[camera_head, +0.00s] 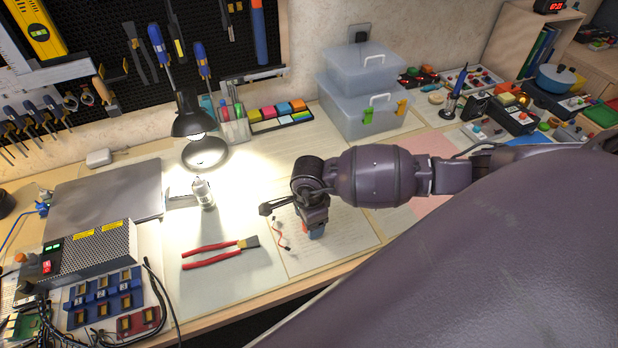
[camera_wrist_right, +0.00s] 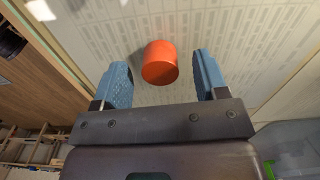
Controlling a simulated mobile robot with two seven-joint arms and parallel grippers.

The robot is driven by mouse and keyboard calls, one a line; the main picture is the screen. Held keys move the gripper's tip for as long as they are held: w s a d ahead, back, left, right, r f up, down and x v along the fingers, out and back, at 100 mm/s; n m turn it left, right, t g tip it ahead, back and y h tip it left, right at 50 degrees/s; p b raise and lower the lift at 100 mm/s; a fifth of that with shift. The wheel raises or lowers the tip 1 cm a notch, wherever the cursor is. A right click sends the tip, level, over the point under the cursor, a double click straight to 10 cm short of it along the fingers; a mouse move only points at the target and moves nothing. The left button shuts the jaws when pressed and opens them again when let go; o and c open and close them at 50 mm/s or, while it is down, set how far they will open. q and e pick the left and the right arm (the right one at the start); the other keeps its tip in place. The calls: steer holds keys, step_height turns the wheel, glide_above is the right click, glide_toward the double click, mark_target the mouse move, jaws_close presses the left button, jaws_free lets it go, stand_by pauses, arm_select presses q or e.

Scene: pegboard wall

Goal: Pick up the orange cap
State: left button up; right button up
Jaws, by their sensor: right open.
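The orange cap (camera_wrist_right: 160,63) is a short plain cylinder that stands on a printed paper sheet in the right wrist view. My right gripper (camera_wrist_right: 163,64) is open, with one blue finger on each side of the cap. A gap shows between the cap and each finger, so it is not held. In the head view my right gripper (camera_head: 316,232) points down over the paper sheets on the desk, and it mostly hides the cap there. My left gripper is not in view.
Red-handled pliers (camera_head: 218,253) and a small wire with red ends (camera_head: 281,237) lie left of my right gripper. Clear plastic boxes (camera_head: 362,103) stand at the back.

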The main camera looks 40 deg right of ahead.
steer(key=shift+f, duration=0.55)
steer(key=c, duration=1.1)
steer(key=shift+r, duration=0.15)
